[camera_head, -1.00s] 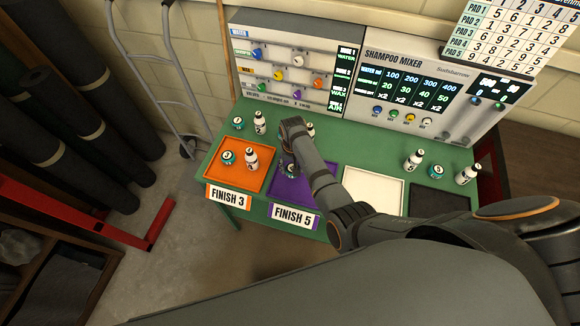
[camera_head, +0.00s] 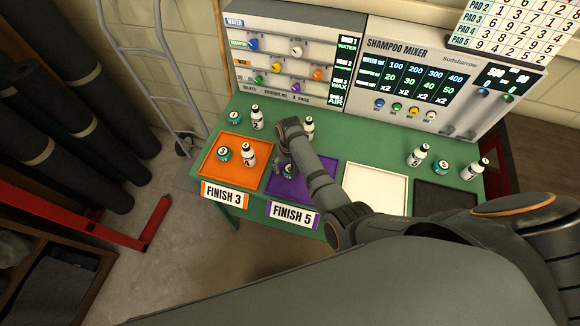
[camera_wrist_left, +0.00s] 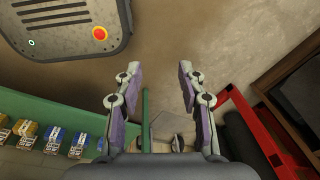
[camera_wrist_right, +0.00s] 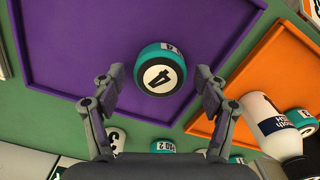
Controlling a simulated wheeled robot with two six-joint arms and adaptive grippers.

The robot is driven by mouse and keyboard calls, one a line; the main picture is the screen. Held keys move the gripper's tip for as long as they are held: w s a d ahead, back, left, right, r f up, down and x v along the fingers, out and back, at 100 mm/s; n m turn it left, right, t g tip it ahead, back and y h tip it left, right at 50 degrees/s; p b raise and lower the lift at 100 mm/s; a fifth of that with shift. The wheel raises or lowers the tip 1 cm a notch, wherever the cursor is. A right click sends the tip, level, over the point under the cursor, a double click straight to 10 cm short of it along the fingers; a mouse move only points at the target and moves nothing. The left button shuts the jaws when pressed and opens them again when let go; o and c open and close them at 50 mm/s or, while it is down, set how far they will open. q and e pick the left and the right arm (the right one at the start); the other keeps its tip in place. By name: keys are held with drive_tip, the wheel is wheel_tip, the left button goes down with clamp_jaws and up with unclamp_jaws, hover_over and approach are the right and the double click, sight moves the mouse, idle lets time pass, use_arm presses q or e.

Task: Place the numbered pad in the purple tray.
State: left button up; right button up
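The numbered pad is a teal round pad with a 4 on its white face. It shows in the right wrist view (camera_wrist_right: 161,72) and lies in the purple tray (camera_wrist_right: 90,45), near the rim closest to the lower edge of the picture. In the head view the pad (camera_head: 288,170) is in the purple tray (camera_head: 318,178) behind the FINISH 5 sign. My right gripper (camera_wrist_right: 160,88) is open over the tray, its fingers apart on either side of the pad with visible gaps. My left gripper (camera_wrist_left: 160,85) is open and empty over the floor, outside the head view.
The orange tray (camera_head: 237,179) at left holds another teal pad (camera_head: 222,152) and a white bottle (camera_head: 248,155). The white tray (camera_head: 375,187) and black tray (camera_head: 445,195) look empty. More bottles and pads stand along the back, before the shampoo mixer panel (camera_head: 445,75).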

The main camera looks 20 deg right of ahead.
drive_tip(key=shift+r, duration=0.2)
wheel_tip(320, 180, up, 7)
drive_tip(key=p, duration=0.7)
drive_tip(key=shift+f, duration=0.2)
use_arm(q)
wheel_tip(320, 180, up, 7)
drive_tip(key=w, duration=0.1)
drive_tip(key=shift+r, duration=0.2)
use_arm(e)
wheel_tip(320, 180, up, 6)
drive_tip(key=shift+f, duration=0.25)
